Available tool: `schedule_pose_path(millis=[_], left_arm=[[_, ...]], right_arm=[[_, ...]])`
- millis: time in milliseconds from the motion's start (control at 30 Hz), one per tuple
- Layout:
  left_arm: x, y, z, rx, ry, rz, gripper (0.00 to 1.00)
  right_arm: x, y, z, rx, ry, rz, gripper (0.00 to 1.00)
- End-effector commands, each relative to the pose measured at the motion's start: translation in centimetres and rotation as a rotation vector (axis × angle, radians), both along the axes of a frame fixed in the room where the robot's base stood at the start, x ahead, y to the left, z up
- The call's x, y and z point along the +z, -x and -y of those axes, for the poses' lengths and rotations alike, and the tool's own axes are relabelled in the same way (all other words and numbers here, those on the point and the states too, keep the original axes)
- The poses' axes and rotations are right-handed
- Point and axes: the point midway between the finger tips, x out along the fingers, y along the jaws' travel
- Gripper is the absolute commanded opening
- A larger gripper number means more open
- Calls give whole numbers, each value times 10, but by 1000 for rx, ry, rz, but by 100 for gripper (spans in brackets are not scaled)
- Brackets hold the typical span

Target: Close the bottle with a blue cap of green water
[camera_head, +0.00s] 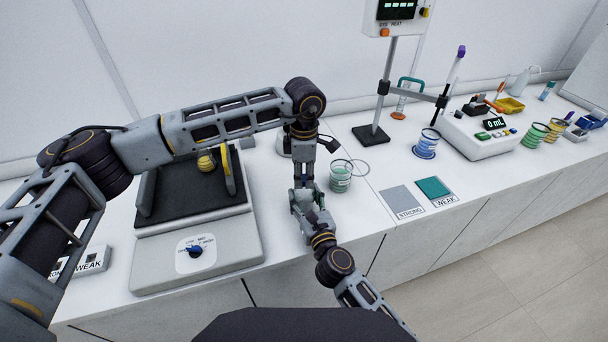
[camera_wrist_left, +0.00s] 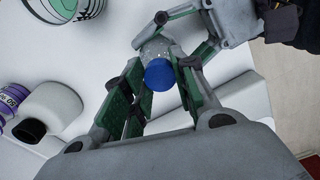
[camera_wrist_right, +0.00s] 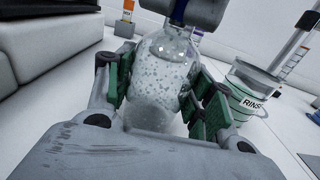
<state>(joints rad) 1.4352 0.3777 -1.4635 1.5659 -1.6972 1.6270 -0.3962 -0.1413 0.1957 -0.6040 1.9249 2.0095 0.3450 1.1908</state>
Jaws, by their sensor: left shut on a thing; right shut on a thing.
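The clear bottle (camera_wrist_right: 160,75) stands between the fingers of my right gripper (camera_wrist_right: 165,95), which is shut on its body. Its glass looks pale and speckled, and I cannot make out green water. The blue cap (camera_wrist_left: 160,75) is between the fingers of my left gripper (camera_wrist_left: 162,88), directly over the bottle's neck. The cap's dark blue edge also shows at the top of the right wrist view (camera_wrist_right: 180,11). I cannot tell whether it is seated on the neck. In the head view my left gripper (camera_head: 304,173) is above my right gripper (camera_head: 303,195), and the arms hide the bottle.
A beaker marked RINSE (camera_wrist_right: 250,90) stands close by; a greenish beaker (camera_head: 340,178) is right of my grippers. A device with a black top and dial (camera_head: 195,245) is at left. A white bottle with a black lid (camera_wrist_left: 50,110) is near. A stand (camera_head: 372,133) is farther right.

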Motion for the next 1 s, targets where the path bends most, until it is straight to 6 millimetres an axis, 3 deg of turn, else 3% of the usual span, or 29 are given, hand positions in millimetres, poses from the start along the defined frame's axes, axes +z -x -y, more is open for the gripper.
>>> schedule_pose_path(millis=[800, 967, 1000], left_arm=[[0, -1, -1, -670, -2, 0, 0], [0, -1, -1, -669, -2, 0, 0], [0, -1, -1, -668, -2, 0, 33]], right_arm=[[0, 0, 1, -2, 0, 0, 0], [0, 0, 1, -2, 0, 0, 0], [0, 0, 1, -2, 0, 0, 0]])
